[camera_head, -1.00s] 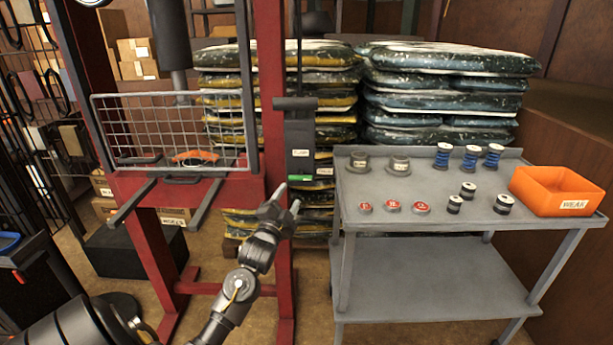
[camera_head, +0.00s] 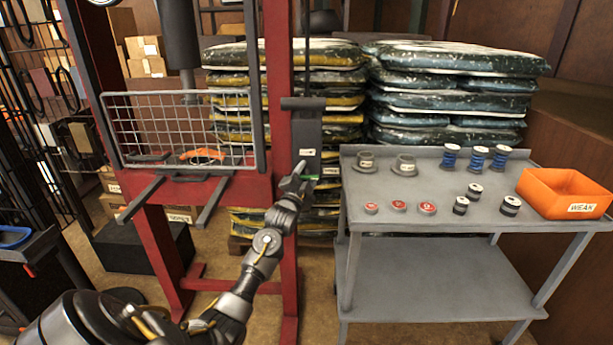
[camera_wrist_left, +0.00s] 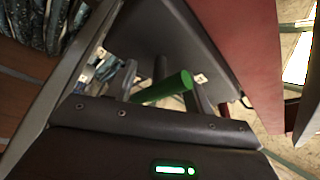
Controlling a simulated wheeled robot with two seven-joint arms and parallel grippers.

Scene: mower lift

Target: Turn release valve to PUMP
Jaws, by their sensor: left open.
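The dark grey pump unit (camera_head: 308,130) is mounted on the right red post of the press. A green bar-like handle (camera_wrist_left: 168,89), which looks like the release valve, sticks out from the unit's grey panel (camera_wrist_left: 185,35) in the left wrist view. Small white labels lie on either side of it; I cannot read them. My left gripper (camera_head: 300,179) is open at the lower part of the unit. In the wrist view the green handle lies between its spread fingers; I cannot tell whether they touch it. My right gripper is not in view.
The red press frame (camera_head: 278,90) with a wire guard (camera_head: 180,128) stands left of the unit. A grey cart (camera_head: 400,215) with spools, small weights and an orange bin (camera_head: 565,194) stands to the right. Stacked bags (camera_head: 450,85) fill the back.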

